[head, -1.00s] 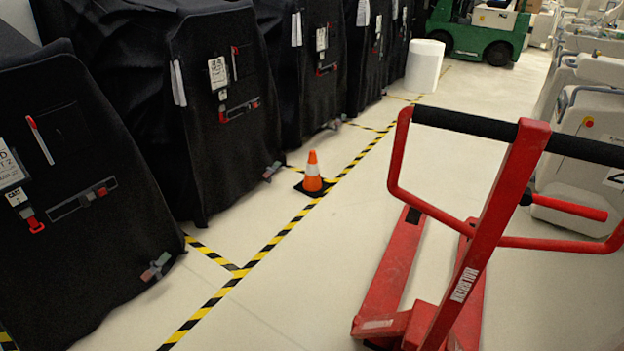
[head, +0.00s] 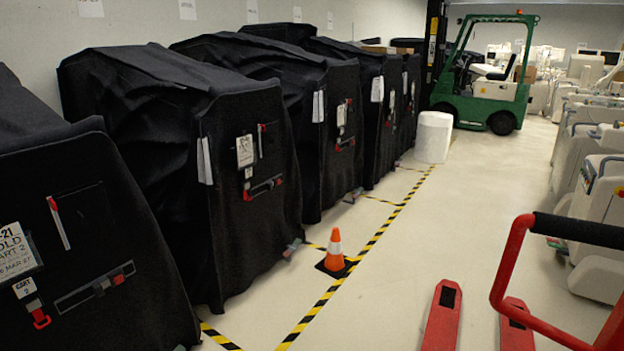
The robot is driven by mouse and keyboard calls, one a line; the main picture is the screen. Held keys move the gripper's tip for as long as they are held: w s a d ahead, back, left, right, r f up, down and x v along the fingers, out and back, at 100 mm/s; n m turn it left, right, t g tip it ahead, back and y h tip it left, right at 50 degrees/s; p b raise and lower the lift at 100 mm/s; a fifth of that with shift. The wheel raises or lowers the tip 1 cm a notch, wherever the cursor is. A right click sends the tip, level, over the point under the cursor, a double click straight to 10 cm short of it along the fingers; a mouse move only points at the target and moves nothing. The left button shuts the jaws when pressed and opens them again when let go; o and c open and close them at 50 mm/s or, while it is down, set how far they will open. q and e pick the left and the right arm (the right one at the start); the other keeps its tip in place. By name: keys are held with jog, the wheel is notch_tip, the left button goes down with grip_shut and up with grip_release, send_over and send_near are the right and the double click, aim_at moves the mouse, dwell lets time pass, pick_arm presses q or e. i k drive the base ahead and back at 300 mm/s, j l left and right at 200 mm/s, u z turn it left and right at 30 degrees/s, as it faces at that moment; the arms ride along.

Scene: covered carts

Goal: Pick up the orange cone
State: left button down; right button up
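The orange cone (head: 335,250) has a white band and a square black base. It stands upright on the pale floor, beside the yellow-and-black floor tape and in front of the row of black covered carts. Neither of my grippers is in the head view, so I cannot tell how they stand relative to the cone.
Black covered carts (head: 228,212) line the left side. A red pallet jack (head: 441,318) stands at the lower right. A white cylinder (head: 433,137) and a green forklift (head: 487,105) are at the back. Pale equipment (head: 603,188) lines the right.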

aim_at(334, 264)
jog(key=i+j+u, duration=0.1)
jog(key=i+j, duration=0.45)
jog(key=i+j+u, duration=0.1)
jog(key=i+j, duration=0.4)
jog(key=i, duration=0.25)
jog(key=i+l+u, duration=0.1)
jog(key=i+l, duration=0.25)
jog(key=i, duration=0.2)
jog(key=i+l, duration=0.35)
jog(key=i, duration=0.2)
jog(key=i+l+u, duration=0.15)
jog(key=i+l, duration=0.25)
jog(key=i, duration=0.1)
